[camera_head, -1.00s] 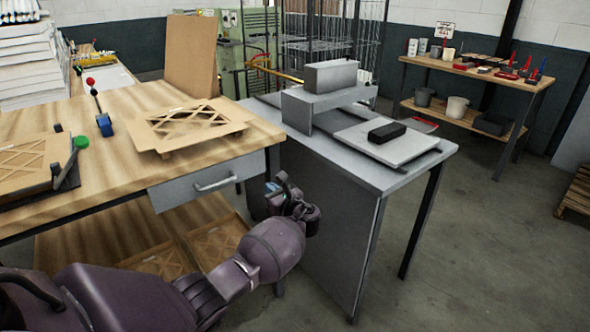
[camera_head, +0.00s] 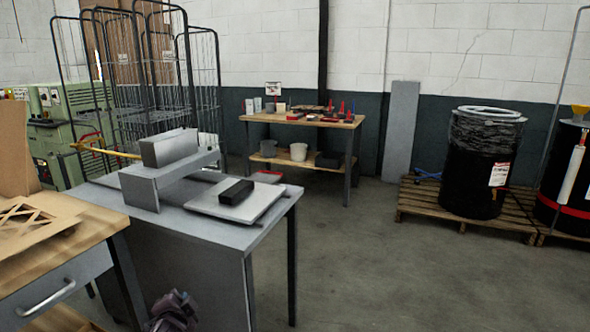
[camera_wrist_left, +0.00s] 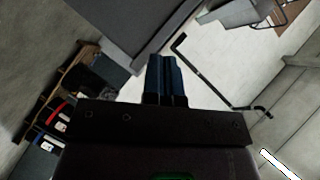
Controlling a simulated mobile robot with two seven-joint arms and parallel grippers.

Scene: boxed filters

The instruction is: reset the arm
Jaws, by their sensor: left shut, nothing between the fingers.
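My left arm shows only as a small dark purple part, with the left gripper (camera_head: 174,312), at the bottom edge of the head view. It is in front of the grey metal table (camera_head: 205,228) and below its top. In the left wrist view the two dark blue fingers of the left gripper (camera_wrist_left: 166,75) are together, with nothing between them. My right arm and gripper are in neither view.
A wooden workbench (camera_head: 75,236) with a cardboard filter frame (camera_head: 28,222) is at the left. A black block (camera_head: 236,192) lies on a pale flat plate on the grey table. Behind are a tool bench (camera_head: 345,126) and a black drum (camera_head: 478,165) on a pallet. Floor at right is clear.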

